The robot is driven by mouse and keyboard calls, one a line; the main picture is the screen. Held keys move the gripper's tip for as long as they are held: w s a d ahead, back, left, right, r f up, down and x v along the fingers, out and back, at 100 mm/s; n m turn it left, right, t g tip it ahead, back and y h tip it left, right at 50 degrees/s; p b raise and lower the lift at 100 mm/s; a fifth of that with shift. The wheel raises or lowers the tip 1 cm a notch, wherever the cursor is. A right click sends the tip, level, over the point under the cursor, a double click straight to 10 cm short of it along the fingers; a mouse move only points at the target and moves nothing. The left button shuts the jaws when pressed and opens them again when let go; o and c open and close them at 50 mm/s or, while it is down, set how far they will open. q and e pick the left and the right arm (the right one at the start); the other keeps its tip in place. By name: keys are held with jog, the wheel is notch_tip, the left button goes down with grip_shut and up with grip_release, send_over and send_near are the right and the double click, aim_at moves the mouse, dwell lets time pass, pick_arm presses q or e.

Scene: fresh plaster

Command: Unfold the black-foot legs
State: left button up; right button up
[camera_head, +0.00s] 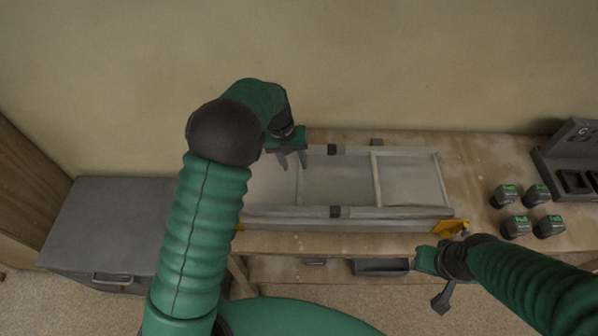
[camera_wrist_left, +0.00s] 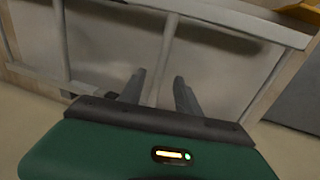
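A grey folding frame (camera_head: 405,212) with legs folded flat lies on the workbench, with crossbars and dark joints on its long rails. A yellow foot (camera_head: 450,228) shows at its near right corner; a bit of yellow also shows at the near left. A small dark piece (camera_head: 376,142) stands behind the far rail; I cannot tell if it is a black foot. My left gripper (camera_head: 291,163) is open above the frame's left part. In the left wrist view its fingers (camera_wrist_left: 159,92) are on either side of a bar, not closed on it. My right gripper (camera_head: 440,285) hangs before the bench's front edge; its fingers are unclear.
Several black blocks with green tops (camera_head: 516,227) and a dark holder (camera_head: 572,165) stand on the bench at right. A grey cabinet (camera_head: 110,225) stands at left. A dark tray (camera_head: 380,266) sits below the bench top. The plaster wall (camera_head: 400,65) is close behind.

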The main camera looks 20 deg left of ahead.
aim_at(299, 177)
pick_arm(q)
jog(key=f, duration=0.4)
jog(key=w+f+p, duration=0.1)
jog(key=f, duration=0.1)
jog(key=shift+d, duration=0.4)
jog(key=shift+s+f, duration=0.3)
jog(key=shift+f, duration=0.25)
jog(key=shift+w+d+f, duration=0.15)
jog(key=shift+w+d, duration=0.05)
jog(key=shift+w, duration=0.05)
jog(key=c, duration=0.5)
jog(key=shift+s+a, duration=0.1)
grip_shut()
